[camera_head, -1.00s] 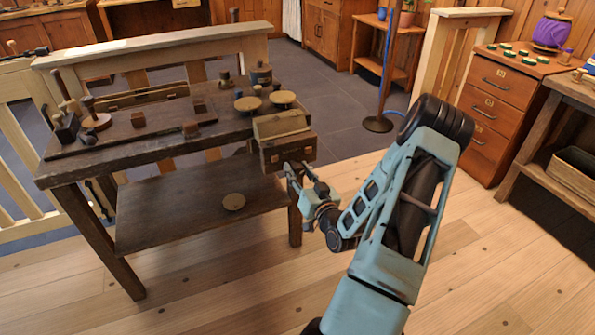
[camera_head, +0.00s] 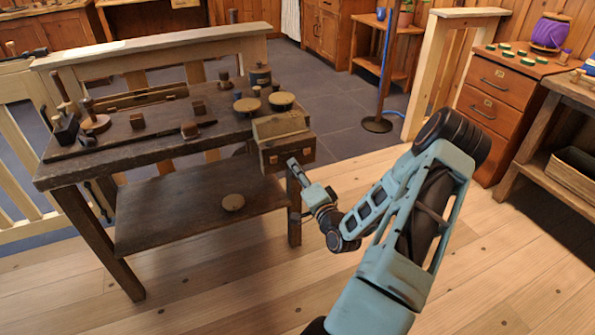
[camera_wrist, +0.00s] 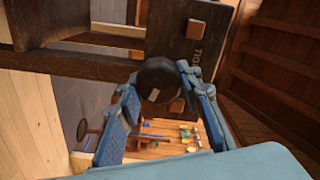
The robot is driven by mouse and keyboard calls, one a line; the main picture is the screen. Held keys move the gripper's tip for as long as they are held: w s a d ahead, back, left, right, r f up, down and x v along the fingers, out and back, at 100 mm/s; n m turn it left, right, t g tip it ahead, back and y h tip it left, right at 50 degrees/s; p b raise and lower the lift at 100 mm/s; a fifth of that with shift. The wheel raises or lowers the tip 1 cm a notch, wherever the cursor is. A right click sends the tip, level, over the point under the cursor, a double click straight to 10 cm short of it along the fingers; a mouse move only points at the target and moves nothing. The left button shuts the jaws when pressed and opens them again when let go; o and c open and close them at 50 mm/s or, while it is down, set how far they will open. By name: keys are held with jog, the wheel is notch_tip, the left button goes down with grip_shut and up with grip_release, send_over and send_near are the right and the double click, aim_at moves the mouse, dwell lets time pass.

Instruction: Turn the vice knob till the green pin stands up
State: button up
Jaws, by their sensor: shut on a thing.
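The wooden vice (camera_head: 284,128) is at the right end of the dark workbench, its front jaw facing my arm. My gripper (camera_head: 297,166) is at the front of this jaw. In the wrist view the round dark vice knob (camera_wrist: 160,88), with a small pale mark on its face, sits between the two blue fingers of my gripper (camera_wrist: 156,78). The fingers are shut on it from either side. The dark jaw board (camera_wrist: 178,50) with lettering and square wooden pegs lies behind the knob. I cannot make out the green pin in either view.
The workbench (camera_head: 150,150) carries several small wooden pieces and round discs. A drawer cabinet (camera_head: 500,100) with green caps on top stands at the right. The floor around my arm is clear.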

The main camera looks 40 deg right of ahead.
jog(key=m, duration=0.5)
jog(key=shift+s+f+m+p, duration=0.2)
jog(key=shift+f+m+p, duration=0.1)
jog(key=m, duration=0.5)
jog(key=shift+a+f+m, duration=0.15)
jog(key=shift+m, duration=0.25)
jog(key=o, duration=1.2)
jog(key=shift+c, duration=0.2)
jog(key=v, duration=1.2)
